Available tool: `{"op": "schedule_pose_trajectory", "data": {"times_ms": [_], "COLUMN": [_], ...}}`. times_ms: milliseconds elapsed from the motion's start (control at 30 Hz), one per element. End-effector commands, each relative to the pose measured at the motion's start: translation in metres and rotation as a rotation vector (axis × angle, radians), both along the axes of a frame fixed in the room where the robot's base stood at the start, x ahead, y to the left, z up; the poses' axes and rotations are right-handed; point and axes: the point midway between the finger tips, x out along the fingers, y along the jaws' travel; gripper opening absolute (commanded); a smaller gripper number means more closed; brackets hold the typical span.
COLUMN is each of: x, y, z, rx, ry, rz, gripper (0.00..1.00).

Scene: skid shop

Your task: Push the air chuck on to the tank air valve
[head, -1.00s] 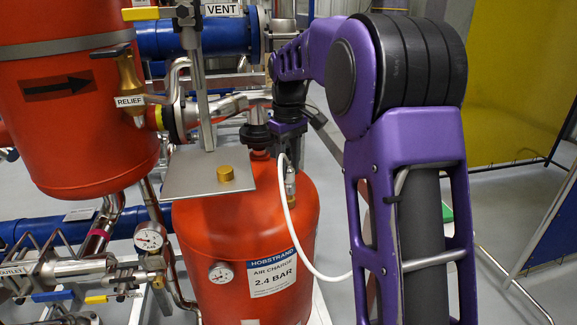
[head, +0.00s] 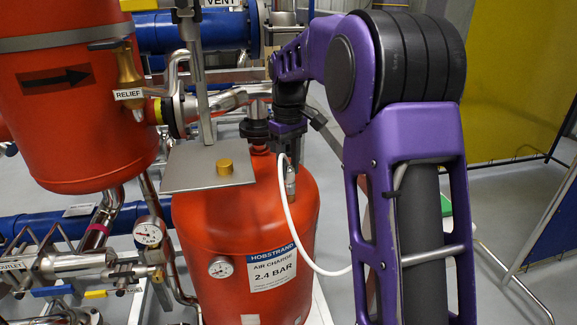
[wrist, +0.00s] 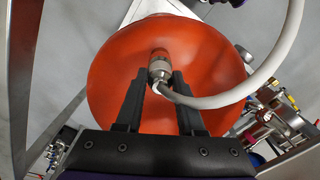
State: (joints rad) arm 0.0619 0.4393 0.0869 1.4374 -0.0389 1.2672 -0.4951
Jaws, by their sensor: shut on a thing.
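The air chuck (wrist: 160,70) is a small metal cylinder with a white hose (wrist: 215,101) bending away from it. My gripper (wrist: 162,76) is shut on the chuck, with a dark finger on either side. In the head view the chuck (head: 291,183) points down at the upper right shoulder of the red tank (head: 195,225). The tank also fills the middle of the wrist view (wrist: 115,70). The tank air valve is not clearly visible; it seems hidden below the chuck. I cannot tell whether the chuck touches it.
A black fitting (head: 254,130) on the tank's top is close to my gripper. Pipes and the relief valve (head: 128,80) crowd the left. Open floor lies right.

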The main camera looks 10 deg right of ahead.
Motion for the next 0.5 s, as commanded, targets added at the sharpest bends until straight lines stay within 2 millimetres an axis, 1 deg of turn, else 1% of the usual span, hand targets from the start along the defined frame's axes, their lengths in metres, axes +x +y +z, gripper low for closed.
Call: {"op": "schedule_pose_trajectory", "data": {"times_ms": [367, 400, 467, 500], "x": [0.0003, 0.0002, 0.0002, 0.0002], "y": [-0.0001, 0.0, 0.0, 0.0], "z": [-0.0025, -0.0025, -0.0025, -0.0025], "rx": [0.0, 0.0, 0.0, 0.0], "ry": [-0.001, -0.001, -0.001, -0.001], "rz": [0.0, 0.0, 0.0, 0.0], "gripper": [0.07, 0.39, 0.5, 0.57]}}
